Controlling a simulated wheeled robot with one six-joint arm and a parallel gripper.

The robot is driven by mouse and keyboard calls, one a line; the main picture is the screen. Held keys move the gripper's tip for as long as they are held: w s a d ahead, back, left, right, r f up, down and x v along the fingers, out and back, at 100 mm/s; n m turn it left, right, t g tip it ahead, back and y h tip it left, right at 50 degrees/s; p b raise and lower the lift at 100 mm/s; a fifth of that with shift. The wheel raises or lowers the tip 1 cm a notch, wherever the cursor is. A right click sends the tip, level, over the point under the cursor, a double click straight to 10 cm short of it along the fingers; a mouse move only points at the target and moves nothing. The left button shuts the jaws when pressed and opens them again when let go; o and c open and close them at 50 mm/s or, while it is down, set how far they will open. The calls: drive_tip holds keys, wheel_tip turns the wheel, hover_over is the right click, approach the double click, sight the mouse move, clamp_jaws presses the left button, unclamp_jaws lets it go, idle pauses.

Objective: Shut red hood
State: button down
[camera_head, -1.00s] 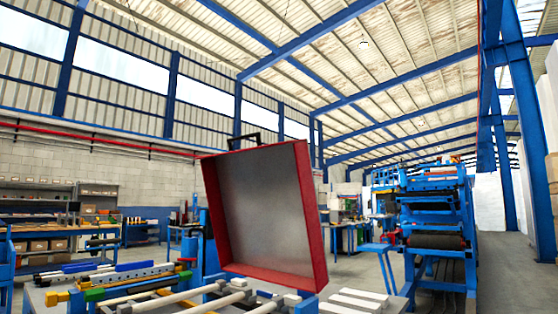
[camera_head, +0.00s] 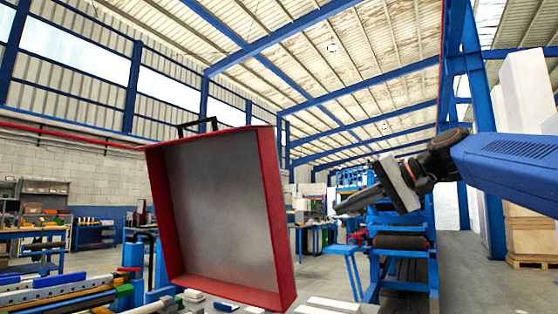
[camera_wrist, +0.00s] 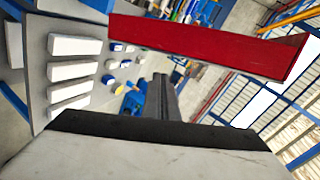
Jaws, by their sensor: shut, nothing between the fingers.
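The red hood (camera_head: 222,215) stands raised in the head view, its grey inner face turned toward me and a dark handle on its top edge. In the wrist view its red rim (camera_wrist: 205,45) crosses the upper part of the picture. My gripper (camera_head: 340,209) is at the right of the hood in the head view, shut and empty, its fingers pointing left toward the hood. A gap shows between the fingertips and the hood's right side. In the wrist view the gripper's dark fingers (camera_wrist: 162,95) reach up the middle, below the red rim.
White bars (camera_wrist: 75,70) lie on a grey tabletop (camera_wrist: 38,60) at the left of the wrist view, with small blue, white and yellow pieces near them. Rails and blocks (camera_head: 60,292) lie at the lower left of the head view. A blue machine (camera_head: 400,245) stands behind my arm.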

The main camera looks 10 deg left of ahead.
drive_tip(key=w+a+r+n+g+y, duration=0.1)
drive_tip(key=w+a+r+y, duration=0.15)
drive_tip(key=r, duration=0.55)
drive_tip(key=w+a+r+n+g+y, duration=0.2)
drive_tip(key=a+r, duration=0.1)
drive_tip(key=r, duration=0.5)
drive_tip(key=shift+s+a+f, duration=0.35)
drive_tip(key=shift+s+a, duration=0.05)
drive_tip(key=shift+a, duration=1.45)
drive_tip(key=shift+s+a+f, duration=0.35)
drive_tip(key=shift+s+a, duration=0.1)
drive_tip(key=shift+a, duration=1.35)
drive_tip(key=shift+s+a+f, duration=0.35)
drive_tip(key=shift+s+a, duration=0.05)
drive_tip(key=shift+a, duration=1.45)
drive_tip(key=shift+s, duration=0.1)
